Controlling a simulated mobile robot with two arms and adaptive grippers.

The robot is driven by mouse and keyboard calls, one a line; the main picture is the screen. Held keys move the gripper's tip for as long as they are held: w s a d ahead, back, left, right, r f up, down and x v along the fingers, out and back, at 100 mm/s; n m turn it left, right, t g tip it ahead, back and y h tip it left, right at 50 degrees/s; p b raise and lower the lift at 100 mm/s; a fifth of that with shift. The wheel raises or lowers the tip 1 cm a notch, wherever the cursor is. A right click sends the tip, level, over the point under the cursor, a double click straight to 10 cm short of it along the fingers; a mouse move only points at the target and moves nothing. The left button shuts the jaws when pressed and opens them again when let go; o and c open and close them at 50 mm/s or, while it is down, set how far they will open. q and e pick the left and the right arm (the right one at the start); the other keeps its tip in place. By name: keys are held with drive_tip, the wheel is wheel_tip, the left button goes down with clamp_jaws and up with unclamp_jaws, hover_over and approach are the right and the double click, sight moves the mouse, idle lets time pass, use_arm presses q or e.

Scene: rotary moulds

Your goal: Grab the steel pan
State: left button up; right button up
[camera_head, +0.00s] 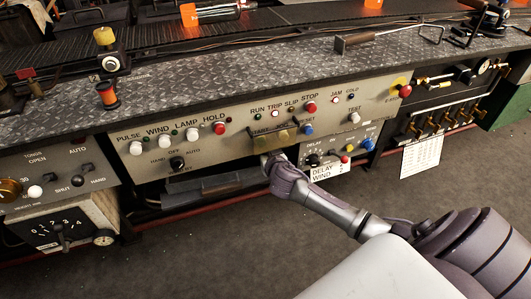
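No thing in view is clearly a steel pan. A dark, flat-sided metal piece (208,186) shows in the gap below the control panel and may be the pan; its inside is hidden. My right arm comes in from the right, and its gripper (272,159) is at the panel's lower edge, below two brass-coloured levers and right of the dark metal piece. The gripper is small here, and I cannot tell whether its fingers are open or touching anything. My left gripper is out of view.
The control panel (228,128) carries several buttons and knobs. Above it is a tread-plate deck (240,82) with a long-handled tool (357,40) and a copper-coloured spool (106,95). A paper chart (421,157) hangs at right. The floor (190,250) in front is clear.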

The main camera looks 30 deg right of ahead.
clamp_jaws()
drive_tip(key=shift+a+f, duration=0.1)
idle(0.6)
drive_tip(key=shift+s+a, duration=0.1)
drive_tip(key=shift+s, duration=0.1)
drive_tip(key=shift+s+a, duration=0.5)
drive_tip(key=shift+o, duration=0.2)
unclamp_jaws()
drive_tip(key=shift+d, duration=0.1)
drive_tip(key=v, duration=1.2)
